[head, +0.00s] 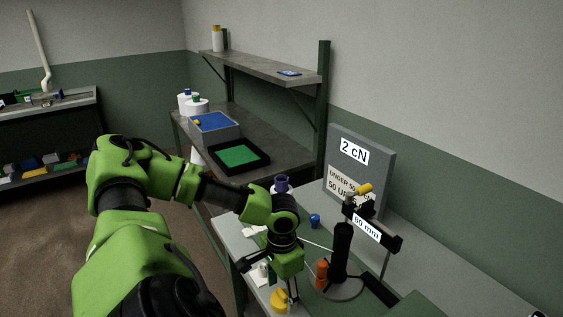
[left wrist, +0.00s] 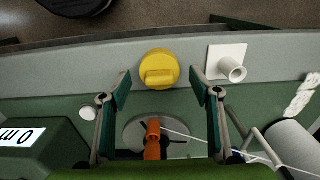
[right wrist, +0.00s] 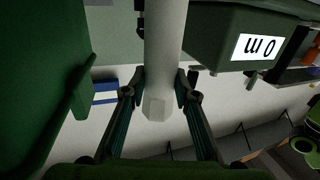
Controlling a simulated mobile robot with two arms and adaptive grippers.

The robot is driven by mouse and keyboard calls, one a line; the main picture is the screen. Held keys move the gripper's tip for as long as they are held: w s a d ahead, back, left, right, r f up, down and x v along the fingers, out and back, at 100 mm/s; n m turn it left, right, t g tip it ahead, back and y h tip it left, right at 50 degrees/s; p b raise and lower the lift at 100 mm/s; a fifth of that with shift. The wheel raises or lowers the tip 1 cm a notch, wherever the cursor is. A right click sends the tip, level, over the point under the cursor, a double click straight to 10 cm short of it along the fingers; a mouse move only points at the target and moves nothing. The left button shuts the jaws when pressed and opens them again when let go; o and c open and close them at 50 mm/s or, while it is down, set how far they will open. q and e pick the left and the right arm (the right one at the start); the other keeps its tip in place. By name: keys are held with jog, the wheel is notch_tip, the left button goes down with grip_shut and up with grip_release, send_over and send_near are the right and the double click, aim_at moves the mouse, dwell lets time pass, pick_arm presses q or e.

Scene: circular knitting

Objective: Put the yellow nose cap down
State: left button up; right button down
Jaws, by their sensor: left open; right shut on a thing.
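The yellow nose cap (left wrist: 160,69) stands on the pale grey front strip of the bench, between and just beyond the fingertips of my open left gripper (left wrist: 162,92). A raised bar crosses its top, and neither finger appears to touch it. In the head view the cap (head: 280,301) is low in the picture, beside my left gripper (head: 291,297). My right gripper (right wrist: 160,88) is shut on a pale grey rod with a faceted end (right wrist: 158,106). I cannot make out my right gripper in the head view.
An orange part (left wrist: 153,131) stands on a round grey base with a white thread running from it. A white square fitting with a tube (left wrist: 227,64) is right of the cap. A stand labelled 80 mm (head: 367,228) and a grey 2 cN box (head: 378,163) rise behind.

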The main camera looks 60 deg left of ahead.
aim_at(282, 291)
pick_arm(q)
notch_tip(282, 291, up, 10)
jog(key=shift+r, duration=0.15)
pick_arm(e)
jog(key=shift+s+f, duration=0.1)
jog(key=shift+f, duration=0.25)
jog(key=c, duration=2)
grip_release()
jog(key=shift+o, duration=0.8)
jog(key=shift+r, duration=0.15)
jog(key=o, duration=0.5)
jog(key=shift+r, duration=0.1)
jog(key=c, duration=0.6)
pick_arm(q)
jog(key=shift+r+p, duration=1.45)
jog(key=shift+p, duration=0.05)
pick_arm(e)
jog(key=shift+v, duration=3.9)
